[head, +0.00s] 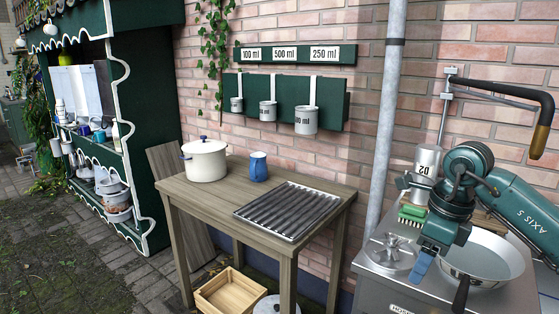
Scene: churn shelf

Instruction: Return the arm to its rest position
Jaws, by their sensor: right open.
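My right arm comes in from the right edge over the grey metal counter (392,292). Its gripper (423,264) points down at the counter's left part, close to a round metal fitting and a frying pan (490,258). The gripper is open, and I see nothing held in it. The fingers are small in the picture and partly hidden by the wrist. I cannot tell whether they touch the counter. My left gripper is not in view.
A wooden table (215,196) holds a lidded white pot (205,160), a blue mug (258,167) and a ribbed metal tray (288,210). A pipe (385,130) rises between table and counter.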

